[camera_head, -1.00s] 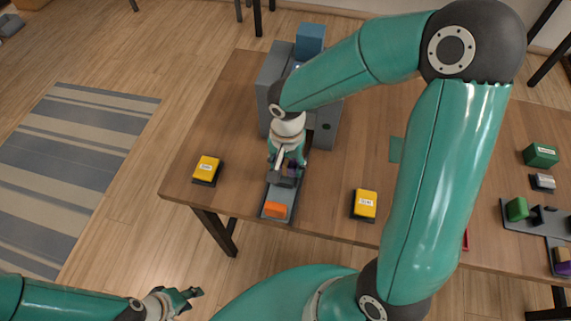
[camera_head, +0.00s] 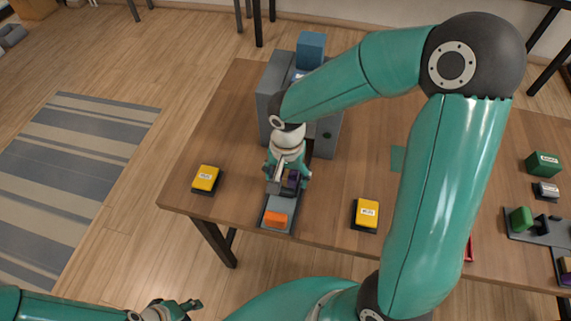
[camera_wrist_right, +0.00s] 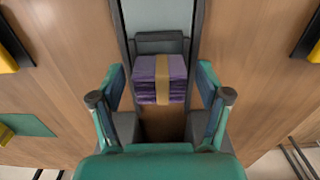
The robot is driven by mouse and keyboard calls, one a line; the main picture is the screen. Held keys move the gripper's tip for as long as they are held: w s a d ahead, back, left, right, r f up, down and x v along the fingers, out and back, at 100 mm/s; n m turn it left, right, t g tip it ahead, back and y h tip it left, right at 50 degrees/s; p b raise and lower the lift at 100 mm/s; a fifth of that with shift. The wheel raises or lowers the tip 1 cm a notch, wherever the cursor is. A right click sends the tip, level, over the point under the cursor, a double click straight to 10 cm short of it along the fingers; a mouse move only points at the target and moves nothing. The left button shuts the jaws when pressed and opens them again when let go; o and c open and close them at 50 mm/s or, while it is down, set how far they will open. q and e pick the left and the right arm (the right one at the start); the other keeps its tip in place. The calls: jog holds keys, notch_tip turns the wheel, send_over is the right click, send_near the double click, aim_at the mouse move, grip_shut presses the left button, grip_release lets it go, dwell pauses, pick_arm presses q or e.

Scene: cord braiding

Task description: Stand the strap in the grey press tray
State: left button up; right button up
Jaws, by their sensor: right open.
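The strap is a purple folded bundle with a tan band (camera_wrist_right: 162,80); it also shows in the head view (camera_head: 291,181). It stands on the grey press tray (camera_head: 281,207), against a dark block (camera_wrist_right: 159,42) that rises across the tray. My right gripper (camera_wrist_right: 160,88) is open, with one finger on each side of the strap and a visible gap to each. In the head view the right gripper (camera_head: 287,174) hangs over the tray and partly hides the strap. My left gripper (camera_head: 184,306) is low at the bottom left, away from the table; its jaws are too small to judge.
An orange block (camera_head: 275,219) sits at the tray's near end. The grey press (camera_head: 272,95) stands behind it. Yellow-topped boxes lie left (camera_head: 206,179) and right (camera_head: 366,214) of the tray. A green box (camera_head: 543,163) and a dark fixture (camera_head: 527,224) are at the far right.

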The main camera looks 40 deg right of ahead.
aim_at(287, 175)
jog(key=shift+r+p, duration=0.55)
jog(key=shift+r, duration=0.2)
notch_tip(287, 175, up, 11)
jog(key=shift+r, duration=0.15)
